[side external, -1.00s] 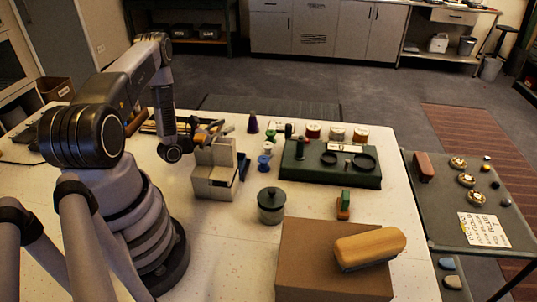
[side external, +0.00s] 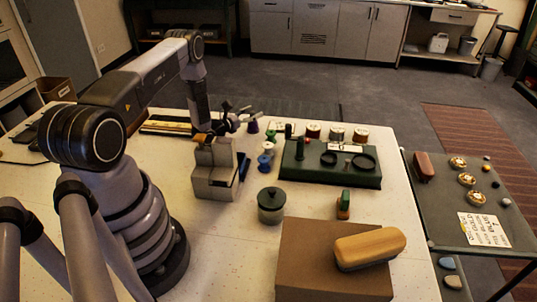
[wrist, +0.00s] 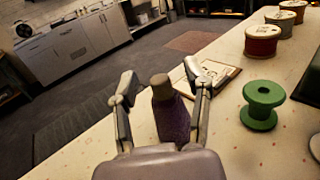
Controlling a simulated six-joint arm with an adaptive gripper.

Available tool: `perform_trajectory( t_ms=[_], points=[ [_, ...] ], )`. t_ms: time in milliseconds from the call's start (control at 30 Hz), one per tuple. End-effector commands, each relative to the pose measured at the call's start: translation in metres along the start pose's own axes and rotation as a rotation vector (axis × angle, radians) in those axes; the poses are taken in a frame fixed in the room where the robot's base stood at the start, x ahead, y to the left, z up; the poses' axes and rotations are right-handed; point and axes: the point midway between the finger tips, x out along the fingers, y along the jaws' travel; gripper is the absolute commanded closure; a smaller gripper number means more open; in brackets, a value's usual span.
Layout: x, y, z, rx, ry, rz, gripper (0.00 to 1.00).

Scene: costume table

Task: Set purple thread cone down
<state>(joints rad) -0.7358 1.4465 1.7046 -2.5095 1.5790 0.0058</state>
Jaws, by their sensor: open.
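The purple thread cone (side external: 253,126) stands upright on the pale table near its back edge in the side view. In the wrist view, the cone (wrist: 171,117) has a tan top and lies between my two fingers, and its base is hidden behind my gripper's body. My gripper (wrist: 160,80) is open, with one finger on each side of the cone and gaps visible near the tips. In the side view, my gripper (side external: 241,112) is low, just left of the cone.
A green spool (wrist: 262,105) stands right of the cone, with a red thread spool (wrist: 262,41) beyond it. A framed card (wrist: 213,72) lies behind. A grey stepped block (side external: 213,173) stands in front of my gripper. A dark green tray (side external: 331,178) is to the right.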

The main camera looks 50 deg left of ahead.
Motion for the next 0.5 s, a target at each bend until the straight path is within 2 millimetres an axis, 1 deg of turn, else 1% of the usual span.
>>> perform_trajectory(
  t_ms=[67, 167, 433, 500],
  points=[
    [-0.0003, -0.0001, -0.0002, 0.000, 0.000, 0.000, 0.51],
    [-0.0004, -0.0002, -0.0002, 0.000, 0.001, 0.000, 0.63],
    [-0.0006, -0.0002, -0.0002, 0.000, 0.001, -0.001, 0.98],
    [-0.0006, -0.0003, -0.0002, 0.000, 0.001, -0.001, 1.00]
  ],
)
